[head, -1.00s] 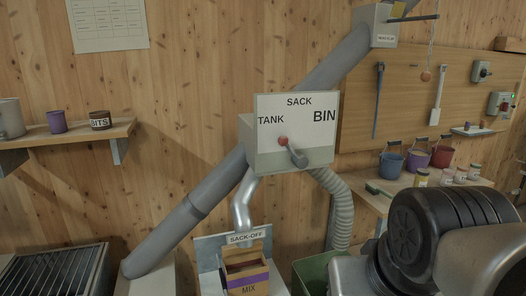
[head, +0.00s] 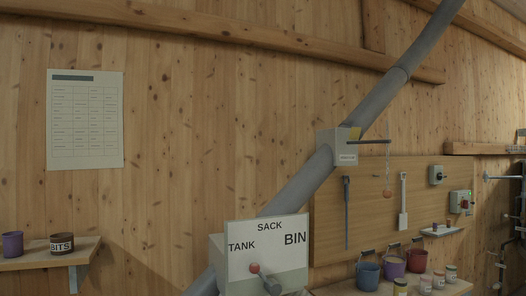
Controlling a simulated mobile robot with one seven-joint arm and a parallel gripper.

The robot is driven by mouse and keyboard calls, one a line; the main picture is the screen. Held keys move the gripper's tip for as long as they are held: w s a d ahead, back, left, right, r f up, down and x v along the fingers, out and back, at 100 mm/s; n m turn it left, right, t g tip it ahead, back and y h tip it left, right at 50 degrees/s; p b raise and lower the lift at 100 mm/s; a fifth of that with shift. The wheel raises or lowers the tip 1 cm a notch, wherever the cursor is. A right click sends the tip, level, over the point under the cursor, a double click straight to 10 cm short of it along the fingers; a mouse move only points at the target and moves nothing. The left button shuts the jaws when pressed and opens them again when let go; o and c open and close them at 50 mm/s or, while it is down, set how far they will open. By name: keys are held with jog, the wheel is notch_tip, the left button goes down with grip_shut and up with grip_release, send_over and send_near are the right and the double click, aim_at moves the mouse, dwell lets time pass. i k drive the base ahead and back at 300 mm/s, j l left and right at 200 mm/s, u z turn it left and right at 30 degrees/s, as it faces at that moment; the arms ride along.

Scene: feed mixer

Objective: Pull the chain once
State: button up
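The thin chain (head: 388,170) hangs down from the end of a dark lever (head: 372,141). The lever sticks out to the right from a grey box (head: 338,150) on the slanting pipe. An orange ball (head: 387,193) is at the chain's lower end, in front of the wooden tool board. The chain hangs straight and nothing touches it. My gripper is not in view in the head view.
A box with a sign reading TANK, SACK and BIN (head: 266,248) has a red-knobbed handle. A shelf with buckets (head: 367,273) and small jars stands below the board. Switch boxes (head: 460,202) are at the right.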

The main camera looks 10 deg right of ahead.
aim_at(387, 193)
jog(key=z, duration=0.9)
